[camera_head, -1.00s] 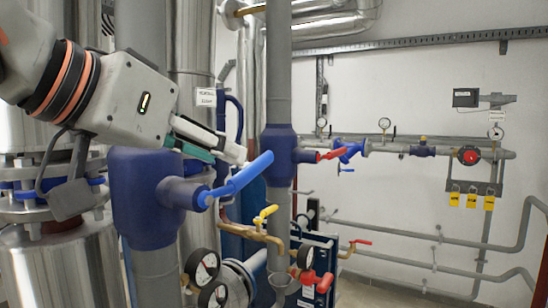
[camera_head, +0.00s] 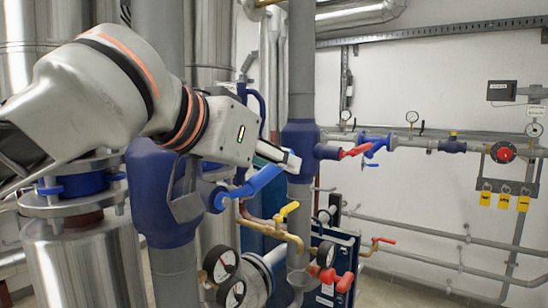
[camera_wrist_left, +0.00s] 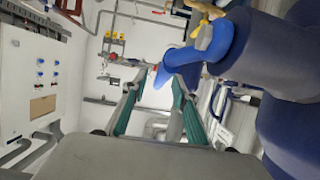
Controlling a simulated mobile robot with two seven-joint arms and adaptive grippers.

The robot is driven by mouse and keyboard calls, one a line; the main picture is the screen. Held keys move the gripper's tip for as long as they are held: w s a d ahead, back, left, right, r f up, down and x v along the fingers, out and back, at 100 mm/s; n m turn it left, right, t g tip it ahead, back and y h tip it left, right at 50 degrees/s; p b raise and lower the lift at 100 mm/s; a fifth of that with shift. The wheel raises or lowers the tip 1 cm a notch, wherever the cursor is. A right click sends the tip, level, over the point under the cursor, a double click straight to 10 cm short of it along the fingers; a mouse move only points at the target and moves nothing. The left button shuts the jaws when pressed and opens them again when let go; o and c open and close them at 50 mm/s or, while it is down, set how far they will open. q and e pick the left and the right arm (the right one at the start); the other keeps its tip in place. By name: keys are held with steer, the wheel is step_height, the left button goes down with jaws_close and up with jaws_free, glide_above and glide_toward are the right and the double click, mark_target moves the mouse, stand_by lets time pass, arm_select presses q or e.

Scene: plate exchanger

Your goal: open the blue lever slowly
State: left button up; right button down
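The blue lever (camera_head: 255,181) sticks out up and to the right from the dark blue valve body (camera_head: 152,205) on a grey vertical pipe. My left gripper (camera_head: 284,160) is at the lever's free end, just above it in the head view. In the left wrist view my left gripper (camera_wrist_left: 156,86) has its two green-padded fingers spread apart. The blue lever (camera_wrist_left: 190,58) reaches in from the right there, its tip showing between the fingertips. I cannot tell whether a finger touches it. My right gripper is not in view.
A yellow lever (camera_head: 289,209) on a brass pipe and pressure gauges (camera_head: 221,264) sit below the blue lever. A second blue valve body with a red lever (camera_head: 355,151) stands to the right. The wall behind carries pipes and a red knob (camera_head: 504,153).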

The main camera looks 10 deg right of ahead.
arm_select(q)
jaws_close()
